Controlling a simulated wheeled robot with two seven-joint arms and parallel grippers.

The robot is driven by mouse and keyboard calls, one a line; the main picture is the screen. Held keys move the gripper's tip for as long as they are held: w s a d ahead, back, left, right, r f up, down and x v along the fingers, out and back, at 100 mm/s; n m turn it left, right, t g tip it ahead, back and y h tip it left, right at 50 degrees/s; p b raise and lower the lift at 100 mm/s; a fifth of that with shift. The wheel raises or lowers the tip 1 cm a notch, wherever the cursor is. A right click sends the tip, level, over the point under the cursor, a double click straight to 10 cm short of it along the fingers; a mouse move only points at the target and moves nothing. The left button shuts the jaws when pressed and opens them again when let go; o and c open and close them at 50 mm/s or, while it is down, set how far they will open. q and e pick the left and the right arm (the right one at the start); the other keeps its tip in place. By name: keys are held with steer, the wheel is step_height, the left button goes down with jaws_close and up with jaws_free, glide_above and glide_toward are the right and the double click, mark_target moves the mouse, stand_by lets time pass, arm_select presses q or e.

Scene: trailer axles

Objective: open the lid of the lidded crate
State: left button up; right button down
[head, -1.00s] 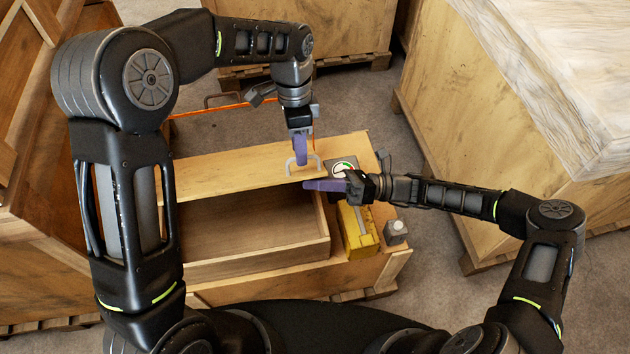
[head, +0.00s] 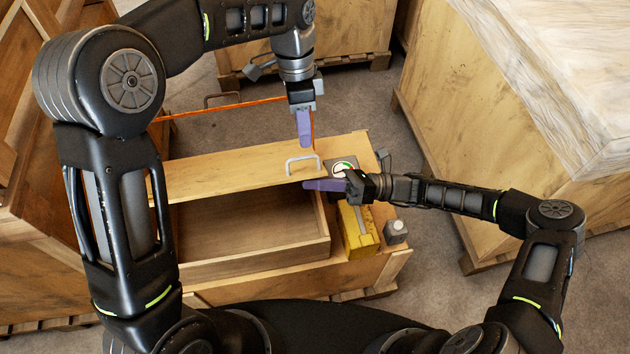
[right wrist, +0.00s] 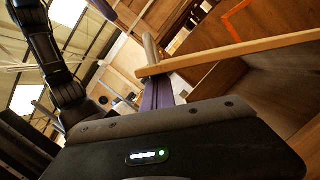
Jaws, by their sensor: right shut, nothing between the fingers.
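The lidded crate (head: 255,266) is a pale wooden box in the middle of the head view, with its interior showing in front. Its lid (head: 220,177) is a wooden board with a pale bar handle (head: 302,162), over the back part of the crate. My left gripper (head: 304,132) points down just behind the handle and is apart from it; its purple fingers are seen edge-on. My right gripper (head: 318,185) is shut and empty at the lid's front edge, near its right end. In the right wrist view, the lid's edge (right wrist: 240,51) passes by the purple fingers (right wrist: 158,92).
A round gauge (head: 343,167), a yellow case (head: 357,230) and a small grey bottle (head: 396,232) stand right of the crate's opening. A large wooden crate (head: 490,130) is on the right, another (head: 330,35) behind. Grey floor (head: 385,115) lies between them.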

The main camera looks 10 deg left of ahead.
arm_select(q)
steer(key=s+d+f+m+h, duration=0.1)
steer(key=s+d+f+h, duration=0.1)
steer(key=s+d+f, duration=0.35)
steer(key=s+d+f+h, duration=0.2)
steer(key=s+d+f, duration=0.1)
steer(key=s+d, duration=0.55)
steer(key=s+a+f+n+t, duration=0.1)
steer(key=s+a+f+n, duration=0.2)
steer(key=f+n, duration=0.3)
steer(key=s+a+f+n, duration=0.3)
steer(key=a+f+n, duration=0.3)
steer(key=f, duration=0.3)
steer(key=s+a+f+n+t+y, duration=0.1)
steer(key=s+a+f+n, duration=0.1)
steer(key=a+f+n, duration=0.2)
step_height(320, 180, down, 4)
steer(key=shift+s+a+r+n+t, duration=0.1)
steer(key=shift+s+a+n+t, duration=0.25)
steer(key=shift+n, duration=0.55)
